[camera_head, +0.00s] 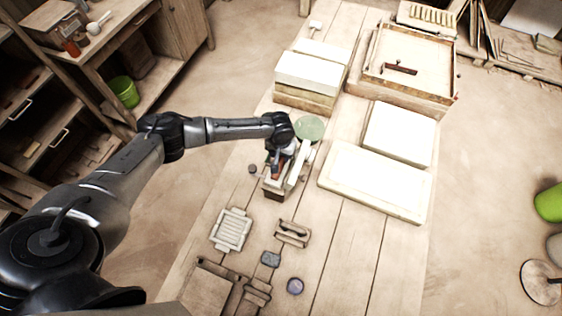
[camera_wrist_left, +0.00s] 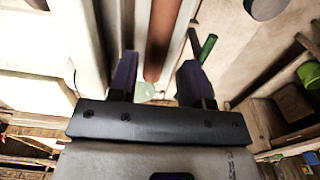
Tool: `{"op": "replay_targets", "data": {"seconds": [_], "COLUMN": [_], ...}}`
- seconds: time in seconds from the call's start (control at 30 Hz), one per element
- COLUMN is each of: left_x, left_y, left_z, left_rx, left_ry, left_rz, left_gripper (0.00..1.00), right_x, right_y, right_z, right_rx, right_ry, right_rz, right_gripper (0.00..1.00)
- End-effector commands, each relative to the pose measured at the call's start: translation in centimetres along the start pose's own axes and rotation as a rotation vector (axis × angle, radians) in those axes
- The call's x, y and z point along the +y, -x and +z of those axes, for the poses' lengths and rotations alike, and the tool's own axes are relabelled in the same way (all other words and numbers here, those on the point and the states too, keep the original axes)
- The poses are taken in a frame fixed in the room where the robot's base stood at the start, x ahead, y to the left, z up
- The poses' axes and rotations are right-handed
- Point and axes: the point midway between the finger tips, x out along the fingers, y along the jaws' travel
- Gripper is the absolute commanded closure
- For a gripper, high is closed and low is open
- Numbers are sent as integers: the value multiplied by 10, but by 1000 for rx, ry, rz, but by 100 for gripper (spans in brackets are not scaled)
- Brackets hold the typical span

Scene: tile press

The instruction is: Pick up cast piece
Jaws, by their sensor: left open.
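My left gripper (camera_head: 280,158) hangs over a small wooden holder (camera_head: 277,193) near the table's middle. In the left wrist view its two dark fingers (camera_wrist_left: 155,82) are apart. A reddish-brown strip (camera_wrist_left: 162,35) shows between and beyond the fingers, with a pale long piece (camera_wrist_left: 82,35) to its left. In the head view a pale upright piece (camera_head: 298,166) stands at the holder's right side. I cannot tell which of these is the cast piece, nor whether a finger touches one. The wrist hides part of the holder. My right gripper is not in view.
A pale green disc (camera_head: 310,128) lies just behind the holder. White slabs (camera_head: 375,183) and stacked blocks (camera_head: 308,75) stand right and behind. Shelves stand left.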

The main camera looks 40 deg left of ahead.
Motion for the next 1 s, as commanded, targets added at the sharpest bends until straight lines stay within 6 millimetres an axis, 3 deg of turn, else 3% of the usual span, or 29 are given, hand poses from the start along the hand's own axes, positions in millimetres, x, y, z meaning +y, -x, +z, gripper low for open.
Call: {"op": "replay_targets", "data": {"seconds": [0.4, 0.7, 1.0], "left_x": [0, 0, 0], "left_y": [-46, -50, -49], "left_z": [-2, -2, -2], "left_rx": [0, 0, 0], "left_ry": [1, 1, 1], "left_rz": [-1, 0, -1], "left_gripper": [55, 55, 82], "right_x": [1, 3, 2], "right_y": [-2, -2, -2], "right_z": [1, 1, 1], "right_rx": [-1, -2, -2], "right_ry": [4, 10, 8], "right_rz": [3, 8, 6], "right_gripper": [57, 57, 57]}}
